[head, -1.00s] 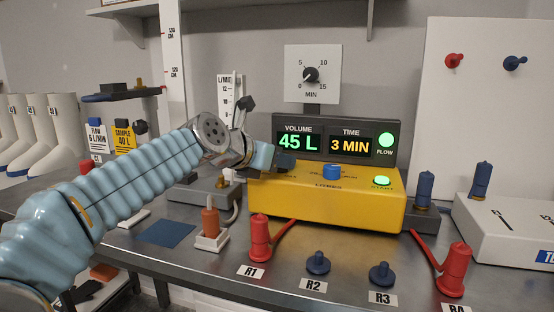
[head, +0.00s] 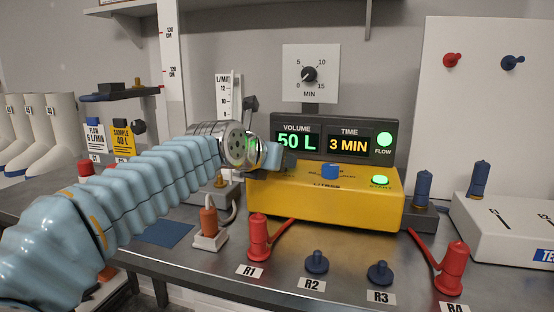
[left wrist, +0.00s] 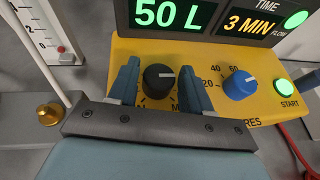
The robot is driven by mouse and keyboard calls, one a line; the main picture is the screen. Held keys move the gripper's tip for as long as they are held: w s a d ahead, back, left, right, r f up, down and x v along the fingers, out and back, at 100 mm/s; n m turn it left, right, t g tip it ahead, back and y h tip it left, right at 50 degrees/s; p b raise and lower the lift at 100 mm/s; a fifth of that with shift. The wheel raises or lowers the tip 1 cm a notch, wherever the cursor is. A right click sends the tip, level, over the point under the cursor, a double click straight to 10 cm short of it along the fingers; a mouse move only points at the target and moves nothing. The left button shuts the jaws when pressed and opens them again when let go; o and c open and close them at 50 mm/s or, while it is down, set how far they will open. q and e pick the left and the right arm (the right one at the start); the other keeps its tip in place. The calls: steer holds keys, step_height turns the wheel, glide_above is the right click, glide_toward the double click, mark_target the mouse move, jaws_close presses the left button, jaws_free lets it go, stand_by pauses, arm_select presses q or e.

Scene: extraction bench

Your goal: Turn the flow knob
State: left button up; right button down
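The flow knob appears to be the black round knob (left wrist: 158,80) with a white pointer line on the yellow unit (head: 330,205); its label is partly covered. My left gripper (left wrist: 160,72) is open, with one finger on each side of this knob. Narrow gaps show between fingers and knob, so I see no clear contact. In the head view my left gripper (head: 280,160) is over the left part of the yellow unit and hides the knob. My right gripper is not in view.
A blue knob (left wrist: 239,84) and a lit green START button (left wrist: 287,87) sit right of the black knob. The display (head: 335,142) reads 50 L and 3 MIN. An L/MIN scale (head: 222,95) stands behind my wrist. Red and blue fittings line the bench front.

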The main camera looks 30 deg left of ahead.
arm_select(q)
steer(key=shift+o, duration=0.9)
steer(key=b+v, duration=0.1)
steer(key=v, duration=1.2)
steer(key=shift+s, duration=0.35)
steer(key=shift+r, duration=0.1)
